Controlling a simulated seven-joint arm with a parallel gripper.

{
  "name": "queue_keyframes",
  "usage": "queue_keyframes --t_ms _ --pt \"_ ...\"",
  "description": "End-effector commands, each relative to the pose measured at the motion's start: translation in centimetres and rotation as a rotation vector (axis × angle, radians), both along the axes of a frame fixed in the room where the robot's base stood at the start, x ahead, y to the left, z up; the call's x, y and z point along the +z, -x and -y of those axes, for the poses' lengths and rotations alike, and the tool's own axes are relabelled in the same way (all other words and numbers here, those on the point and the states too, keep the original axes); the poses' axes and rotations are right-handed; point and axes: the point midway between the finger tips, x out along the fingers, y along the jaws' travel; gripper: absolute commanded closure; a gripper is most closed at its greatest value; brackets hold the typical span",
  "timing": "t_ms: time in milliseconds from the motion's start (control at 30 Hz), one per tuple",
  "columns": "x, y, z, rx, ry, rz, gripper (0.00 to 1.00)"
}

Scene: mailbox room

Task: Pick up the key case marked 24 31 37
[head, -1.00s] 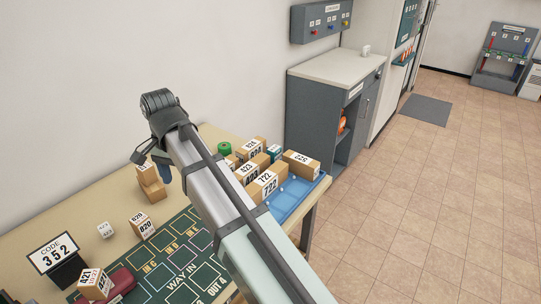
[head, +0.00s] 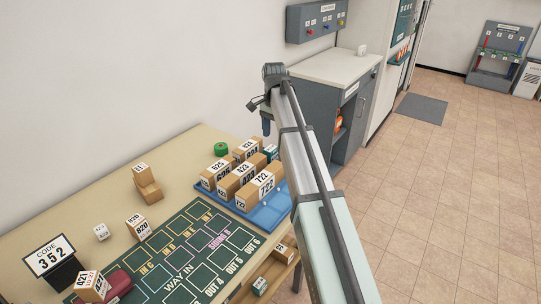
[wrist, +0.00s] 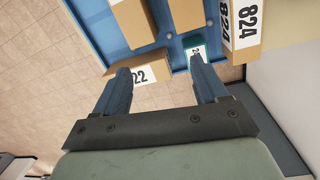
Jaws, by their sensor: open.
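A small teal case (head: 271,152) stands at the back right of the blue tray, among brown boxes. It also shows in the wrist view (wrist: 195,42), with a white label whose full number I cannot read. My gripper (head: 266,126) hangs above the far end of the tray, close over the teal case in the picture.
The blue tray (head: 262,217) holds several brown boxes, including 722 (head: 262,188), 423 (head: 237,180) and 625 (head: 214,174). The 824 box (wrist: 243,22) stands right beside the teal case. A grey cabinet (head: 318,95) stands behind the table.

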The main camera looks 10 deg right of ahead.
Motion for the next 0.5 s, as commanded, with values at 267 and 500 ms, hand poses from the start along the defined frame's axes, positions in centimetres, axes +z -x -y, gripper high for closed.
queue_keyframes --t_ms 267,500 --pt "0.7 -5.5 -0.6 0.108 -0.008 0.066 0.28" --pt "-0.9 -5.5 -0.6 0.159 -0.009 0.081 0.28"
